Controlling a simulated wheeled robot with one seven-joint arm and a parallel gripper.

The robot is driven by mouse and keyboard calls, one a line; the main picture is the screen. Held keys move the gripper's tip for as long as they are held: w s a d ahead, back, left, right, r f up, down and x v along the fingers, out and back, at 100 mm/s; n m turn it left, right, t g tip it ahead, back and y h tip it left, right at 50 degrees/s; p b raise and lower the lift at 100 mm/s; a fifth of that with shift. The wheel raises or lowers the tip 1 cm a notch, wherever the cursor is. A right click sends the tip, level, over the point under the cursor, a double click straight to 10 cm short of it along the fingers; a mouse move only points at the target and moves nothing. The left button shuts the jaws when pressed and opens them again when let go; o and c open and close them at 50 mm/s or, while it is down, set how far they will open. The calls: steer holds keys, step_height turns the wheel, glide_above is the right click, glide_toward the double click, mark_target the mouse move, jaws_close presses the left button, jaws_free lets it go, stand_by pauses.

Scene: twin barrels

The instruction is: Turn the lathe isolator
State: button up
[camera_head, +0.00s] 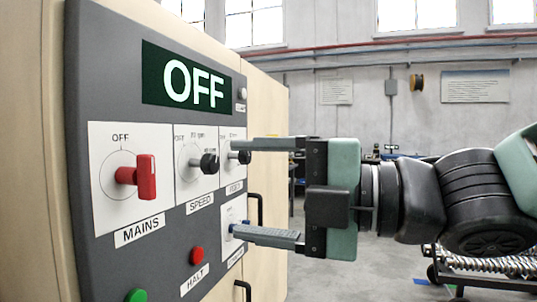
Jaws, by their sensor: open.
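A grey control panel (80,60) fills the left of the view. Its display (193,82) reads OFF. No label reading "lathe isolator" is legible. A red knob (140,176) labelled MAINS sits on a white plate, with an OFF mark above it. Black knobs sit to its right, one labelled SPEED (209,163) and another (242,157) with a label too small to read. My gripper (237,189) comes in from the right with fingers wide apart, one above the other, empty. Its fingertips overlap the panel's right-hand plates; contact cannot be told. The red knob is clear to the left.
A red button (197,255) labelled HALT and a green button (137,296) are low on the panel. A lower-right white plate (231,214) is partly hidden by the lower finger. Black handles (256,208) are on the pale cabinet side.

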steer(key=shift+s+d+r+p, duration=0.2)
steer(key=shift+d+p, duration=0.35)
steer(key=shift+p, duration=0.35)
steer(key=shift+f, duration=0.1)
steer(key=w+d+f+m+t+h, duration=0.1)
steer(key=w+d+f+m+h, duration=0.15)
steer(key=f+m+h, duration=0.35)
steer(key=w+d+f+m+t+h, duration=0.1)
steer(key=w+d+f+m+h, duration=0.2)
steer(key=f+m, duration=0.45)
steer(key=s+d+f+m+g+h, duration=0.3)
steer(key=s+f+m+g, duration=0.1)
steer(key=s, duration=0.3)
steer(key=s+d+f+m+g+h+p, duration=0.1)
steer(key=s+d+f+m+g+h, duration=0.2)
steer(key=s+f+m, duration=0.3)
steer(key=s+f+g+h, duration=0.1)
steer(key=s, duration=0.1)
steer(key=shift+s+d+f+m+g, duration=0.15)
steer(key=shift+s+d+m+g, duration=0.15)
steer(key=shift+d+m+g, duration=0.1)
